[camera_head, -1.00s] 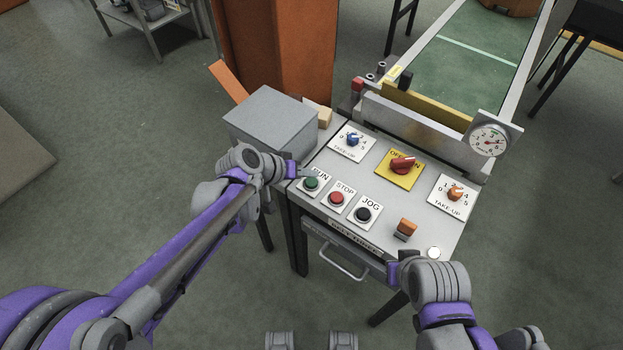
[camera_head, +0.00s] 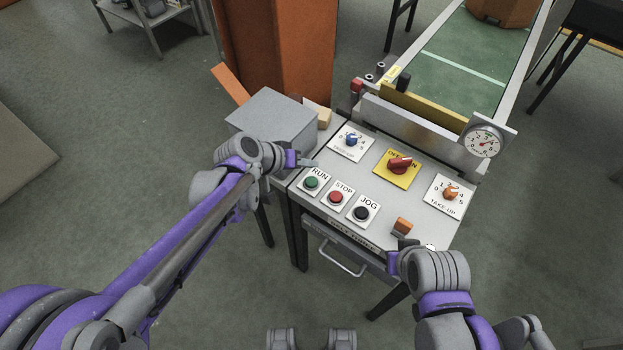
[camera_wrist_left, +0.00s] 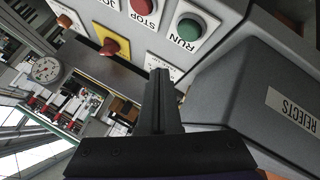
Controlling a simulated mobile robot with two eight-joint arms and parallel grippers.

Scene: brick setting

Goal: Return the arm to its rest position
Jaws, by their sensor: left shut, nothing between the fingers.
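My left arm reaches in from the left in the head view. Its gripper (camera_head: 312,162) is shut and empty, just above the panel's left edge, near the RUN label and the green RUN button (camera_head: 311,183). In the left wrist view, the shut fingers (camera_wrist_left: 160,75) point toward the panel and the green button (camera_wrist_left: 187,30), with nothing between them. My right gripper (camera_head: 400,243) is at the panel's front right corner; its fingers are mostly hidden, so its opening cannot be told.
The control panel (camera_head: 325,223) carries STOP (camera_head: 336,197) and JOG (camera_head: 361,213) buttons, several knobs and a gauge (camera_head: 483,142). A grey rejects box (camera_head: 272,118) stands left of it.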

